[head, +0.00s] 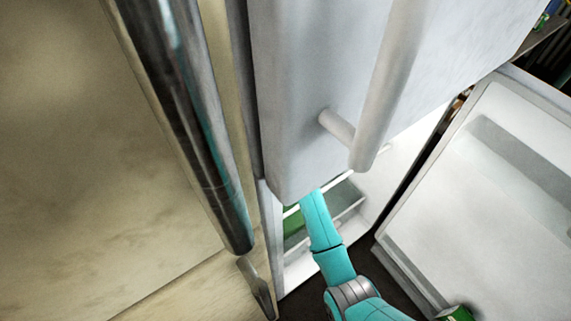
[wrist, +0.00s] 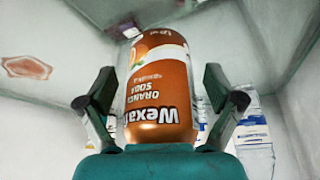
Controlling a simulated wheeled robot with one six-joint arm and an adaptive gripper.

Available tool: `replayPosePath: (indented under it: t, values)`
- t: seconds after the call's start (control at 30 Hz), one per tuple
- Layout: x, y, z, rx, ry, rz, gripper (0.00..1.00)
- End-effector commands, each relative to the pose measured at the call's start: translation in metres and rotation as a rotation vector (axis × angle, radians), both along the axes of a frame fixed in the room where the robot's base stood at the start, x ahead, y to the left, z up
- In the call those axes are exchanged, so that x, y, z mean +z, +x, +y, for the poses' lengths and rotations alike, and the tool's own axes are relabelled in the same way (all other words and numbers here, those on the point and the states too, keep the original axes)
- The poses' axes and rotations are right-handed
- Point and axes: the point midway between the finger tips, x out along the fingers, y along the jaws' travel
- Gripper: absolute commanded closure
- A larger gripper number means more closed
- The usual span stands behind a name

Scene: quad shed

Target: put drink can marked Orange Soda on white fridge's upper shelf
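The orange drink can (wrist: 158,90), marked Orange Soda, fills the middle of the wrist view, its lettering upside down in the picture. I cannot tell whether the can touches a shelf.
The fridge's open door (head: 500,190) is to the right of my arm. The closed upper door (head: 320,80) with its long handle (head: 388,75) overhangs the arm. Blue-and-white packages (wrist: 254,140) stand behind the can. A green can (head: 456,313) shows by the open door.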

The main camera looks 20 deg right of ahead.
Motion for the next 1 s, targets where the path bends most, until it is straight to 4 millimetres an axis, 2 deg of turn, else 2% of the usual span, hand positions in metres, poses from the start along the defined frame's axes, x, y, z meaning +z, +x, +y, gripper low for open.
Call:
replayPosePath:
  t: [0.33,0.7,0.83,1.0]
  values:
    - [0.006,-0.001,0.0,0.0,0.0,-0.001,0.08]
    - [0.057,-0.022,0.004,0.0,0.0,-0.003,0.08]
    - [0.068,-0.027,0.005,0.0,0.0,-0.002,0.08]
    - [0.072,-0.03,0.005,0.0,0.0,0.001,0.08]
